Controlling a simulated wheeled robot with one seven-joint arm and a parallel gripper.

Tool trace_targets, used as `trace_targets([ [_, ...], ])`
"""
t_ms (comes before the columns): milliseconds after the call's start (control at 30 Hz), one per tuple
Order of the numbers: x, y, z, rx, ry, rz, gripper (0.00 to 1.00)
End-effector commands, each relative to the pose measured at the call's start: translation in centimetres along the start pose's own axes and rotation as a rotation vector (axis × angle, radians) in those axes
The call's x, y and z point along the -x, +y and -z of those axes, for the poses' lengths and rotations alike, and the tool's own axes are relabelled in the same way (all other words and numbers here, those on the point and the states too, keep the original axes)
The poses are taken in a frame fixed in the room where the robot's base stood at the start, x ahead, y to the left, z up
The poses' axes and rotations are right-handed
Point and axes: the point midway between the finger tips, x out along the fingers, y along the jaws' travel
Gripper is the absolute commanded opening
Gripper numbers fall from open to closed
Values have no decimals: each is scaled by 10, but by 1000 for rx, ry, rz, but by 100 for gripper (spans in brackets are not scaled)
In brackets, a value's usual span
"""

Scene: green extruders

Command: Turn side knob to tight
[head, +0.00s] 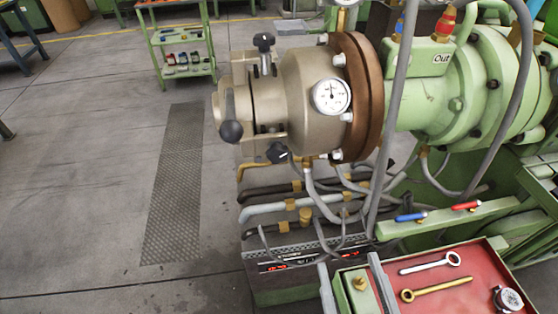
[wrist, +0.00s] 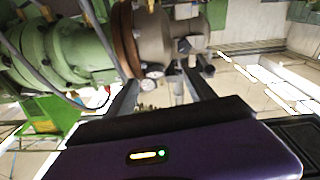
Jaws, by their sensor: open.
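A tan extruder head (head: 305,95) carries several black knobs. A star-shaped knob with a white mark (head: 277,152) sits low on its side, a round ball knob (head: 230,131) is at the left on a lever, and another knob (head: 264,42) stands on top. The pictures do not label which is the side knob. In the wrist view the tan head (wrist: 168,32) is ahead, with dark knobs partly visible beyond the fingers. My gripper (wrist: 163,76) is open and empty, its two grey fingers apart and reaching toward the head. I see no contact with a knob.
A brown flange (head: 362,95) joins the head to the green barrel (head: 425,105). A red tray (head: 440,285) holds wrenches at lower right. The floor (head: 80,180) at left is clear.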

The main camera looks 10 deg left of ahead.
Motion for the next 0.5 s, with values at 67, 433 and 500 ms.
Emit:
trace_targets([
  [67,-31,-16,9,35,37,32,63],
  [433,-143,-81,51,260,83,100,63],
  [500,-157,-86,53,304,64,95,63],
])
